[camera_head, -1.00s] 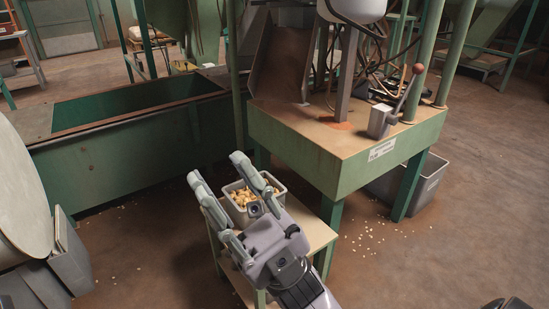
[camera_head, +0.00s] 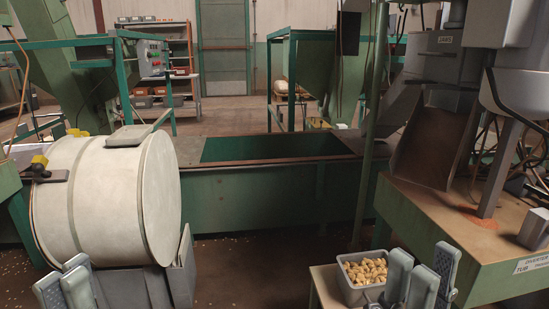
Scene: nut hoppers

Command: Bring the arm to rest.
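My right gripper (camera_head: 422,272) is at the bottom right, fingers pointing up and spread apart, with nothing seen between them. It is just right of a grey tub of nuts (camera_head: 352,288) and partly overlaps the tub's right side in the picture. The tub stands upright on a small light-topped stand (camera_head: 323,284). My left gripper (camera_head: 64,284) is at the bottom left, in front of the white drum. Its fingers point up, but its lower part is cut off by the frame edge, and its opening is unclear.
The white drum (camera_head: 105,195) stands close behind my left gripper. A green trough (camera_head: 270,195) crosses the middle. A green-legged machine table (camera_head: 445,225) with a hopper chute (camera_head: 428,140) stands at the right, near my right gripper. Dark floor (camera_head: 245,270) is open between the arms.

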